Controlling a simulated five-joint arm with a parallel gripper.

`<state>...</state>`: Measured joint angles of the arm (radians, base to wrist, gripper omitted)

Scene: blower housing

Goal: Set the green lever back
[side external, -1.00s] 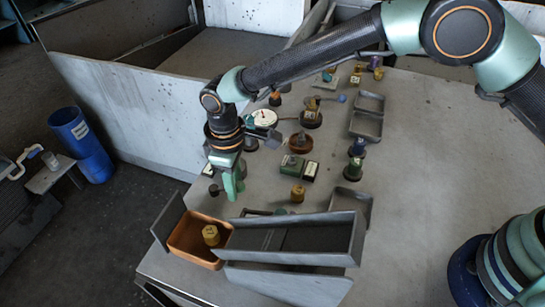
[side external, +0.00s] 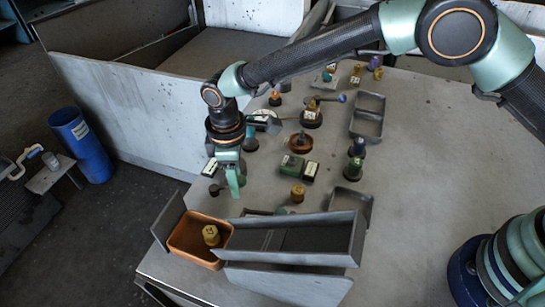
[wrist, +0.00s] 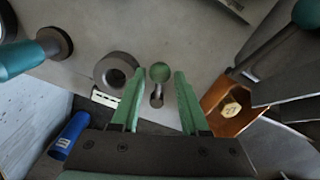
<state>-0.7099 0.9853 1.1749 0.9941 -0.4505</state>
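A green ball knob (wrist: 159,72) on a short grey shaft (wrist: 157,97) shows in the wrist view, between my fingertips in the picture. I take it for the green lever. My gripper (wrist: 159,80) is open, with a green finger on each side of the knob and a gap on both sides. I cannot tell how far the knob is below the fingertips. There the knob is hidden or too small to make out.
A grey ring (wrist: 115,70) and a white label (wrist: 106,98) lie left of the knob. The orange tray (side external: 187,256) holds a yellow block (side external: 211,235).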

